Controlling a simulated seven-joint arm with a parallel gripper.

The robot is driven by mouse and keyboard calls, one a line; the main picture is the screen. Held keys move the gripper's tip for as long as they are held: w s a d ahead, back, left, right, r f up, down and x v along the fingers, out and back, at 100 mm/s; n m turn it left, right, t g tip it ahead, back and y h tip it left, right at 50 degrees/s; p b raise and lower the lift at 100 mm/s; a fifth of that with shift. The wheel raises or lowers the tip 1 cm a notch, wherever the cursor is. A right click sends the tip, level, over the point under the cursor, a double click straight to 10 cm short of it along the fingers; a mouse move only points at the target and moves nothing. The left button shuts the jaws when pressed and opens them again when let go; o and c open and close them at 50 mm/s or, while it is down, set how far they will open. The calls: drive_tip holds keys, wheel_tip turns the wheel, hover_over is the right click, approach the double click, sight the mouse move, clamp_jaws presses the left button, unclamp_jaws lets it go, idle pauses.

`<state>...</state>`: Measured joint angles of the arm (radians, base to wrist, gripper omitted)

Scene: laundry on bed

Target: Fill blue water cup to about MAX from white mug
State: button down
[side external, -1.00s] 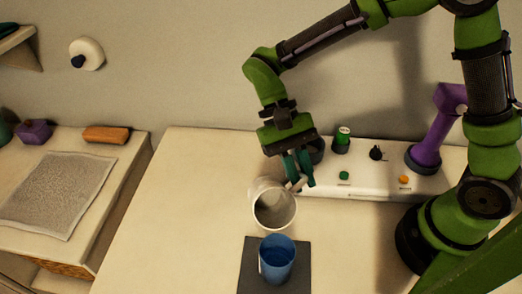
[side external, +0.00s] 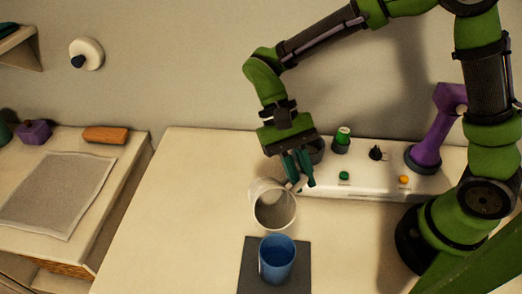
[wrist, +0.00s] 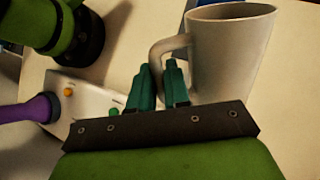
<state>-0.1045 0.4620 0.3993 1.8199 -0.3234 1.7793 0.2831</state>
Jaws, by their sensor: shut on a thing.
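The white mug (side external: 266,203) is tilted, its open mouth facing the side camera and the blue cup. My gripper (side external: 298,182) is shut on the mug's handle, which shows between the teal fingers in the wrist view (wrist: 157,88). The mug's body (wrist: 232,50) is right of the fingers there. The blue water cup (side external: 277,262) stands upright on a dark square mat (side external: 247,272), just below the mug in the side view. Blue shows inside the cup, but its level against any MAX mark cannot be read. No stream is visible between mug and cup.
A white panel (side external: 375,184) with a green button (side external: 343,175), an orange button (side external: 404,180) and a black knob stands behind. A purple object (side external: 428,145) rises at its right end. The table left of the mug is clear. A grey cloth (side external: 58,190) lies on the left counter.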

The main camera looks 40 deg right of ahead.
drive_tip(key=shift+g, duration=0.3)
drive_tip(key=shift+w+d, duration=0.1)
drive_tip(key=shift+w, duration=0.05)
drive_tip(key=shift+w+d+f+g+y, duration=0.15)
drive_tip(key=shift+f+g+y, duration=0.25)
drive_tip(key=shift+f+g, duration=0.3)
drive_tip(key=f+g, duration=0.1)
drive_tip(key=w+f+g, duration=0.1)
drive_tip(key=f, duration=0.1)
drive_tip(key=w+d+f+n+g+b, duration=0.1)
drive_tip(key=shift+f+g+y, duration=0.3)
drive_tip(key=shift+f+y, duration=0.05)
drive_tip(key=shift+y, duration=0.05)
drive_tip(key=shift+w+d+f+n+g+y, duration=0.35)
drive_tip(key=shift+w+f+g, duration=0.2)
drive_tip(key=shift+g, duration=0.35)
drive_tip(key=shift+w+r+g, duration=0.1)
drive_tip(key=shift+r+g, duration=0.1)
drive_tip(key=shift+g, duration=0.1)
drive_tip(key=r, duration=0.1)
drive_tip(key=r+g, duration=0.1)
drive_tip(key=r, duration=0.1)
drive_tip(key=shift+w+d+n+g, duration=0.2)
drive_tip(key=shift+w+n+g, duration=0.1)
drive_tip(key=shift+w+n, duration=0.05)
